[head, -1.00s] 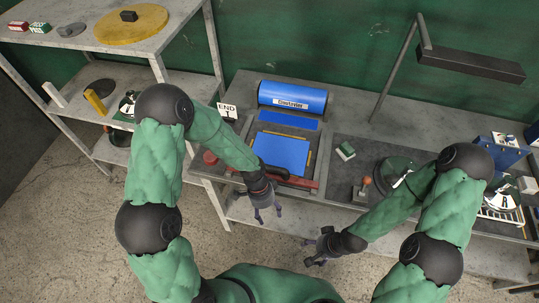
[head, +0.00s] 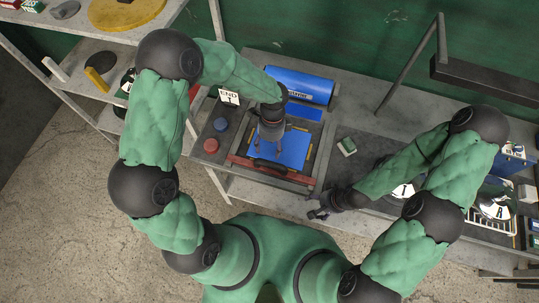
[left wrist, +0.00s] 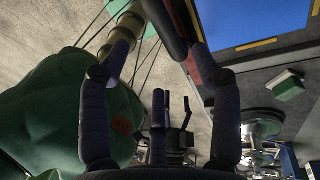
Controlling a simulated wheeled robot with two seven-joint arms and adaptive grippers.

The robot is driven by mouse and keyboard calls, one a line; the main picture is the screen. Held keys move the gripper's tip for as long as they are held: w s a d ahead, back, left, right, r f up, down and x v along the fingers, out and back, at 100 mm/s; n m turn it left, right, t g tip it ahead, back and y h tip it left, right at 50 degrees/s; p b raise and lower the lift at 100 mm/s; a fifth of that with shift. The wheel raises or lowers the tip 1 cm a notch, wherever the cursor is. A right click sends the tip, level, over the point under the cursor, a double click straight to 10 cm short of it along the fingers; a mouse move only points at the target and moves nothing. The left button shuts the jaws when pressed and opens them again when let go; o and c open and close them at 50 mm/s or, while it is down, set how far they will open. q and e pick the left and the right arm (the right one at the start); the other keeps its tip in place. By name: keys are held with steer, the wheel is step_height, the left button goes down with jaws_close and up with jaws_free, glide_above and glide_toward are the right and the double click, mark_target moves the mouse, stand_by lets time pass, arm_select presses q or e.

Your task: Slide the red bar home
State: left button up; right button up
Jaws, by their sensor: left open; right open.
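The red bar (head: 240,160) lies across the front of the blue-panelled machine, with a dark handle (head: 272,165) along its middle. The blue panel (head: 292,152) is just behind it. My left gripper (head: 268,148) is open above the panel, just behind the handle in the head view. In the left wrist view the red bar (left wrist: 182,14) and dark handle (left wrist: 164,28) show between the open fingertips (left wrist: 162,50); I cannot tell whether they touch. My right gripper (head: 318,213) is open and empty at the bench's front edge.
A blue button (head: 221,124) and red button (head: 210,145) sit left of the machine, near an END sign (head: 229,96). A blue cylinder (head: 300,83) is behind the panel. A green-and-white block (head: 347,146) lies to the right. Shelves (head: 80,50) stand at left.

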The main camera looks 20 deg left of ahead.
mark_target(268, 163)
arm_select(q)
steer(key=f, duration=0.3)
steer(key=s+f, duration=0.1)
steer(key=f, duration=0.2)
steer(key=s+f, duration=0.1)
steer(key=f, duration=0.2)
steer(key=shift+f, duration=0.45)
jaws_close()
